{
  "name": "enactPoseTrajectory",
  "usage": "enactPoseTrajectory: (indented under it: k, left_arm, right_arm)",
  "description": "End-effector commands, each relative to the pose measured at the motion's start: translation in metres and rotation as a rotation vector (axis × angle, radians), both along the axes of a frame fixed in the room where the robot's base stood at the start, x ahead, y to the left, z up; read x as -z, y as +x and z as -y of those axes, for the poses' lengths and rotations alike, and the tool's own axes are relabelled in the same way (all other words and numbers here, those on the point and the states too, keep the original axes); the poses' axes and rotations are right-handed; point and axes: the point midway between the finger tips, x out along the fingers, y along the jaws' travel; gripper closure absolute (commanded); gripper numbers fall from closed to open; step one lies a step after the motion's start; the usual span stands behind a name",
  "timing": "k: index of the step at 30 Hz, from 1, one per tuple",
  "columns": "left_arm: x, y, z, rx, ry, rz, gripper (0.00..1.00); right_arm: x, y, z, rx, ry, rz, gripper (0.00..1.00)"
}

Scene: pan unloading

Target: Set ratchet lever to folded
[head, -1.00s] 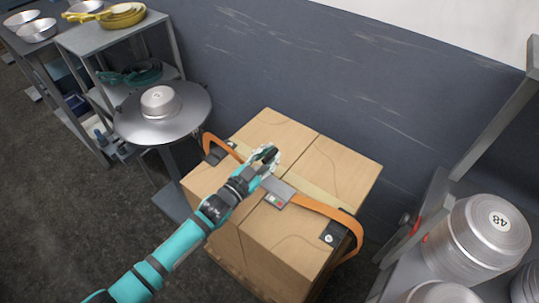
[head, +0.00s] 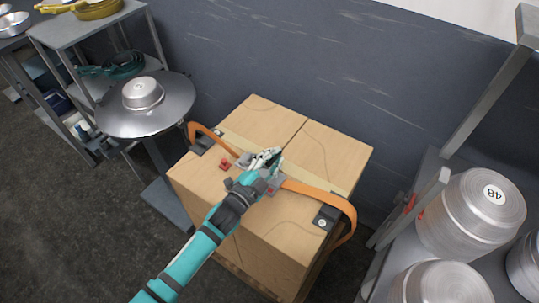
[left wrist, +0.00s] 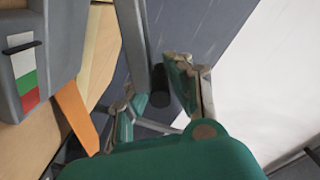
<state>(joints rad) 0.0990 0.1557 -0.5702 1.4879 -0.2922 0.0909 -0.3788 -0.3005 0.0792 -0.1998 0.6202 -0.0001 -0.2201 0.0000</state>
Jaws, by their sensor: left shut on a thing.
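The ratchet (head: 272,190) sits on an orange strap (head: 318,194) across the top of a cardboard box stack (head: 255,115). My left gripper and wrist partly hide it in the head view. In the left wrist view, its grey body (left wrist: 32,55) with a white, green and red label is at the left. The grey ratchet lever (left wrist: 136,35) runs down between the fingers, with a dark end. My left gripper (head: 268,158) is shut on the lever above the boxes; it also shows in the left wrist view (left wrist: 158,102). My right gripper is out of view.
A round metal table (head: 160,120) with an upturned pan (head: 142,93) stands left of the boxes. A shelf (head: 75,35) with pans is behind it. Large metal pots (head: 470,215) stand on a rack at the right. A dark wall (head: 330,65) is close behind the boxes.

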Motion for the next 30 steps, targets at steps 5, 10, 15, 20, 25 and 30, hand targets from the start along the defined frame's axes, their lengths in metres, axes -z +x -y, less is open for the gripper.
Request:
enactPoseTrajectory:
  k: [5,10,15,20,25,30]
  left_arm:
    - [0.0049,-0.0017,0.0023,-0.001,0.038,0.026,1.0]
    - [0.0056,-0.002,0.003,-0.001,0.051,0.035,1.0]
    - [0.0053,-0.002,0.0031,-0.001,0.052,0.036,1.0]
    - [0.0051,-0.0021,0.0031,0.0,0.051,0.036,0.81]
    - [0.0049,-0.0019,0.003,0.0,0.051,0.037,0.6]
    - [0.0051,-0.002,0.0031,0.0,0.051,0.036,0.6]
  right_arm:
    - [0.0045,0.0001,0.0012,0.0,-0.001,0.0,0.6]
    - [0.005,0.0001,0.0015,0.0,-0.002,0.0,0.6]
    - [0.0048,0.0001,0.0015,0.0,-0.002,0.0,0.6]
    - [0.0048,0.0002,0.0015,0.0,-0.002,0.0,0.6]
    - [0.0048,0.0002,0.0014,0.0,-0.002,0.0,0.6]
    - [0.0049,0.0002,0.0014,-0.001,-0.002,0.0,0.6]
